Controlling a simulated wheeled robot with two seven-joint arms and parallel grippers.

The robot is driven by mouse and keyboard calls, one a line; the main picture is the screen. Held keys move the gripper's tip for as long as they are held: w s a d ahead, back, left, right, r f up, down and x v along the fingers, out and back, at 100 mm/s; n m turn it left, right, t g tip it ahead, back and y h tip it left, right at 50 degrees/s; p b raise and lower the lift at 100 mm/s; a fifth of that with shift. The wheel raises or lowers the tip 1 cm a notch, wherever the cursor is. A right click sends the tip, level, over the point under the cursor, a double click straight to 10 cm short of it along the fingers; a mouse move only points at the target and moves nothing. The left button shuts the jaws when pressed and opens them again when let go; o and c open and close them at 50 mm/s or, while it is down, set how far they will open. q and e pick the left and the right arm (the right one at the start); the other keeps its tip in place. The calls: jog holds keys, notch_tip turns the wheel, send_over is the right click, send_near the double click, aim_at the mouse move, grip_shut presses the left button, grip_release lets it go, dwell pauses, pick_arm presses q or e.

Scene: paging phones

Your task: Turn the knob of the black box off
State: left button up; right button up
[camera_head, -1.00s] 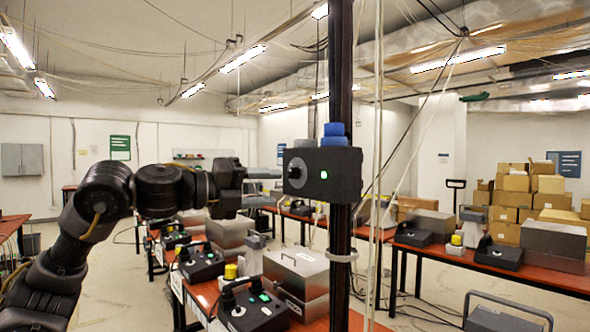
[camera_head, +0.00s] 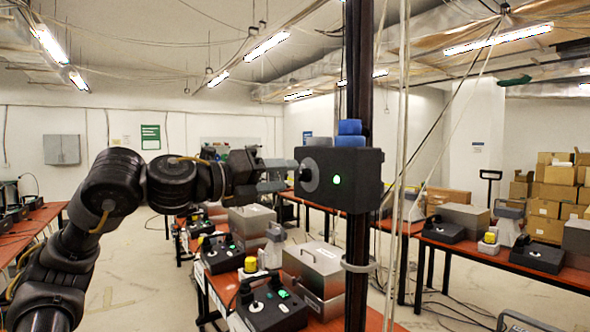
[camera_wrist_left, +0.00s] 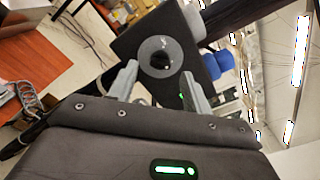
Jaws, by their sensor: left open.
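The black box (camera_head: 352,185) is fixed to a dark vertical post, with a green light lit on its front face. Its round knob (camera_head: 308,174) is on the box's left side; in the left wrist view the knob (camera_wrist_left: 161,58) shows as a dark centre within a grey ring. My left gripper (camera_head: 286,175) points right at the knob. In the left wrist view its open fingers (camera_wrist_left: 160,84) stand on either side of the knob's lower part. I cannot tell whether they touch it. My right gripper is not in view.
Blue and grey parts (camera_head: 350,132) sit on top of the box. White cables (camera_head: 404,130) hang just right of the post (camera_head: 359,270). Red tables (camera_head: 320,320) below carry black control boxes (camera_head: 270,305) and metal cases (camera_head: 315,268). Cardboard boxes (camera_head: 555,185) are stacked far right.

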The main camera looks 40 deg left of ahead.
aim_at(299, 174)
pick_arm(q)
jog(key=x, duration=0.2)
jog(key=shift+w+d+r+p, duration=0.1)
jog(key=shift+w+p, duration=0.15)
jog(key=shift+p, duration=0.05)
jog(key=shift+w+d, duration=0.1)
jog(key=shift+w, duration=0.55)
jog(key=shift+c, duration=0.4)
jog(key=c, duration=0.9)
